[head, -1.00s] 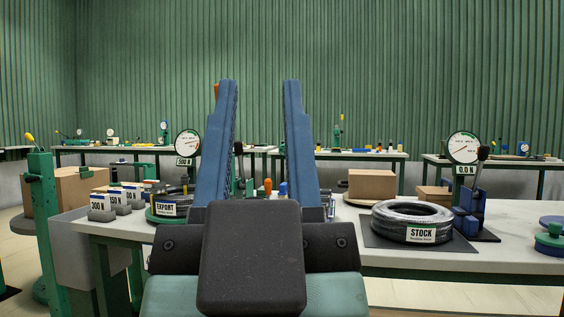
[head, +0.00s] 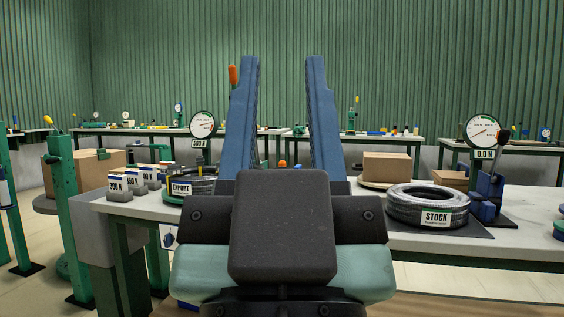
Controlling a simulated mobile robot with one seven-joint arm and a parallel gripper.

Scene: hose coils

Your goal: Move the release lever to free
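My gripper (head: 282,62) is in the middle of the head view, its two blue fingers upright, wide apart and empty. No part is labelled as the release lever. An orange-handled lever (head: 233,76) stands up just left of the left finger; its lower part is hidden behind that finger. A lever with a dark knob (head: 502,136) stands at the right gauge stand, behind the coil marked STOCK (head: 428,205). A yellow-tipped lever (head: 50,121) tops a green post at the left. I cannot tell which is the release lever. The gripper touches none visibly.
A grey bench (head: 470,243) crosses the view. The EXPORT coil (head: 190,187), several weights (head: 120,187) and a gauge reading 500 N (head: 203,125) are left; a 0.0 N gauge (head: 482,131) and cardboard box (head: 387,168) are right. My gripper hides the bench middle.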

